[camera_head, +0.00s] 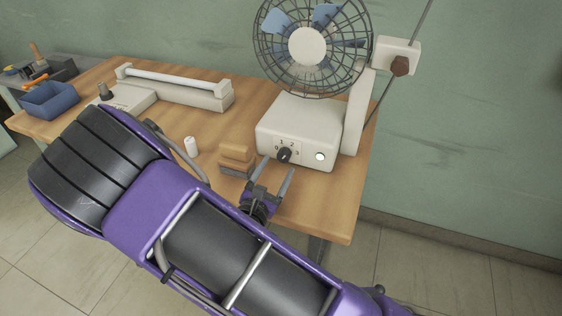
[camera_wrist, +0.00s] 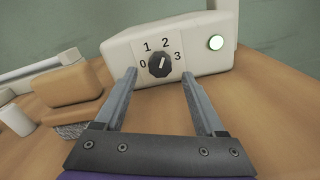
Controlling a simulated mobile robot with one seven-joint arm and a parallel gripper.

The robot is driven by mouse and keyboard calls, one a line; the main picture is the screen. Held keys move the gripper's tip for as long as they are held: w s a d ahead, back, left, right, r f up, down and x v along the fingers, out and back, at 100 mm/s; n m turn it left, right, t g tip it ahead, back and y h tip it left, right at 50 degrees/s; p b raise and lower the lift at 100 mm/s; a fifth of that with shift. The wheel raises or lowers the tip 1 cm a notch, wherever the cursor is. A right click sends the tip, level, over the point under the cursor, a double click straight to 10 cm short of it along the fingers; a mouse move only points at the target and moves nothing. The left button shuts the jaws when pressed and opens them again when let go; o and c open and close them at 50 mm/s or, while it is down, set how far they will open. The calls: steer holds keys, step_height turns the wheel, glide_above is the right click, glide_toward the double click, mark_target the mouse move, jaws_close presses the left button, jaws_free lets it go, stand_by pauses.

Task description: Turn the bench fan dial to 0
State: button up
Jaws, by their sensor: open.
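The bench fan (camera_head: 311,47) stands on a white base (camera_head: 305,118) at the right of the bench. Its black dial (camera_wrist: 159,65) is on the front face, with 0, 1, 2 and 3 printed around it. The dial's white mark points up and slightly right, towards the 2. The dial also shows in the head view (camera_head: 284,155). My gripper (camera_wrist: 159,73) is open and empty in front of the dial, with one finger to each side and below it in the wrist view. The fingers appear apart from the dial. My gripper also shows in the head view (camera_head: 278,166).
A round lit lamp (camera_wrist: 216,42) is right of the dial. A wooden-topped block (camera_head: 236,156) and a small white cylinder (camera_head: 191,146) lie left of the fan base. A white bar device (camera_head: 180,92) and blue bin (camera_head: 50,100) stand further left on the wooden bench (camera_head: 330,205).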

mark_target(282, 159)
steer(key=shift+x, duration=1.8)
jaws_close()
